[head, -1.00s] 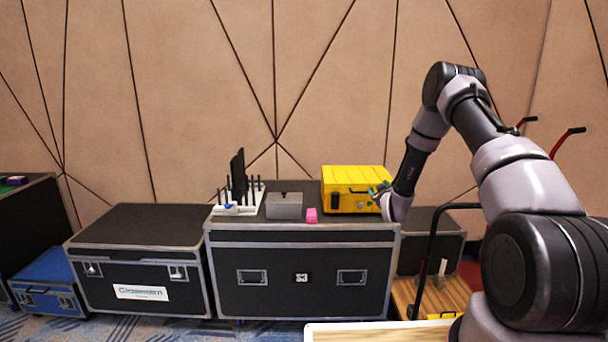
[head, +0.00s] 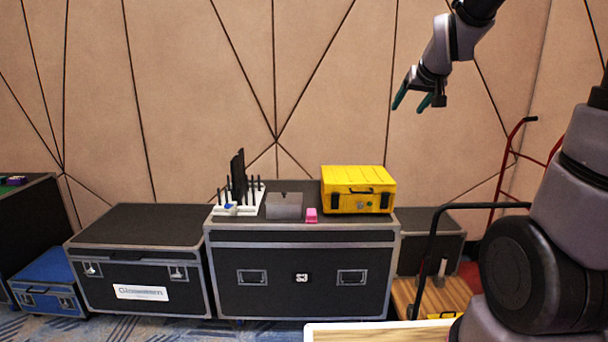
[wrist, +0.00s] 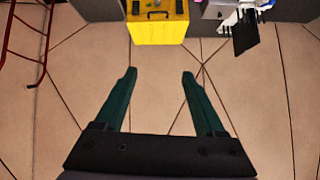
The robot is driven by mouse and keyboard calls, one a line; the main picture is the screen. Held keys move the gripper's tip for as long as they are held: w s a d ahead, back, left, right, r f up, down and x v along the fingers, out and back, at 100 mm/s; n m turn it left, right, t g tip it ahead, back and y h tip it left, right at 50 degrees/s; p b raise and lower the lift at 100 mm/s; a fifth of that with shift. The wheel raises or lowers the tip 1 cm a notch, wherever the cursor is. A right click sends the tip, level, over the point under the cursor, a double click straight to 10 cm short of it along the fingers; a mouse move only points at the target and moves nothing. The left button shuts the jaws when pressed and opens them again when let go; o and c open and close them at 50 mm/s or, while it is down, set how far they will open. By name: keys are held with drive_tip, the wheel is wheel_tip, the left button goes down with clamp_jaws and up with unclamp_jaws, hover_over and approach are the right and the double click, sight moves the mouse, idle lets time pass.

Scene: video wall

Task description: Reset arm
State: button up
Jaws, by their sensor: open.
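My gripper (head: 412,102) is raised high in front of the wall panels, above and to the right of the yellow case (head: 357,190). Its two dark green fingers are apart with nothing between them. In the wrist view my gripper (wrist: 160,75) is also open and empty, with the yellow case (wrist: 158,30) beyond the fingertips at the top of the picture.
A black flight case (head: 300,275) carries the yellow case, a grey box (head: 284,205), a pink block (head: 311,216) and a white rack (head: 238,210) with black upright pieces. Another black case (head: 140,255) and a blue case (head: 48,285) stand left. A red hand truck (head: 512,150) stands right.

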drive_tip(key=s+a+r+m+g+y, duration=0.1)
drive_tip(key=s+a+m+g, duration=0.1)
drive_tip(key=s, duration=2.2)
drive_tip(key=shift+s+a+r+m+g+y, duration=0.2)
drive_tip(key=shift+m+g+y, duration=0.1)
drive_tip(key=shift+m+g, duration=0.25)
drive_tip(key=shift+w, duration=0.1)
